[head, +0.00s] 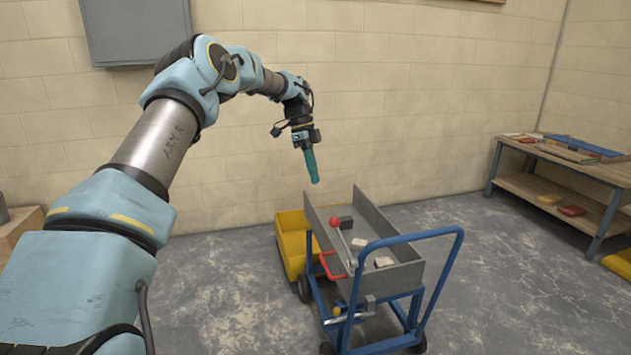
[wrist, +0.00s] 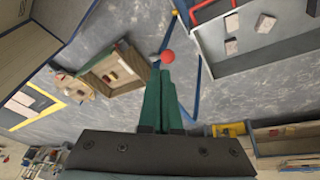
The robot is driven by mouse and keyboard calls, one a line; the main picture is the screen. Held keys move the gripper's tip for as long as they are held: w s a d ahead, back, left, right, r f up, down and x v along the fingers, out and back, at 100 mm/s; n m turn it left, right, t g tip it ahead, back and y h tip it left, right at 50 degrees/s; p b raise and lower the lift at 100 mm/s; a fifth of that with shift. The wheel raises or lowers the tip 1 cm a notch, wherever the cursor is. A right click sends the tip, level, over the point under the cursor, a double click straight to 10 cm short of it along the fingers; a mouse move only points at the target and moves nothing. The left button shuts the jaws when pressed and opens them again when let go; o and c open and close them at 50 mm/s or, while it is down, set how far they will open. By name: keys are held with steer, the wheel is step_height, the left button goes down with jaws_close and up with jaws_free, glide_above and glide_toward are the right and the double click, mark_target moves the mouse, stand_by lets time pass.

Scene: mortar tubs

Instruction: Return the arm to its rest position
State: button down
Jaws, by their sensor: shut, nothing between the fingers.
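My arm reaches up from the lower left of the head view and bends over toward the middle. My gripper (head: 314,181) hangs down with its green fingers together, above and to the left of a cart. In the wrist view the green fingers (wrist: 164,88) lie side by side, shut, with nothing held between them. A red ball knob shows just past the fingertips in the wrist view (wrist: 167,57). I cannot tell from that view how far the knob is from the fingers.
A grey tray cart (head: 401,278) with a blue frame stands below right of my gripper, holding some small blocks. A red-knobbed lever (head: 342,238) rises at its side. A yellow tub (head: 291,247) stands behind it. A workbench (head: 560,160) is at the right wall. Floor between is clear.

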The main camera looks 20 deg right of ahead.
stand_by(0.4)
steer(key=s+a+n+t, duration=0.1)
steer(key=s+a+n, duration=0.5)
steer(key=a, duration=0.5)
steer(key=s+a+r+n+t+y, duration=0.1)
steer(key=s+a+n+t, duration=0.15)
steer(key=a+n, duration=0.6)
steer(key=s+a+n+t, duration=0.1)
steer(key=s+a+n, duration=0.45)
steer(key=a, duration=0.65)
steer(key=s+a+f+n, duration=0.1)
steer(key=s+a+n, duration=0.4)
steer(key=s+a, duration=0.2)
steer(key=shift+s+n, duration=0.3)
steer(key=shift+s, duration=0.5)
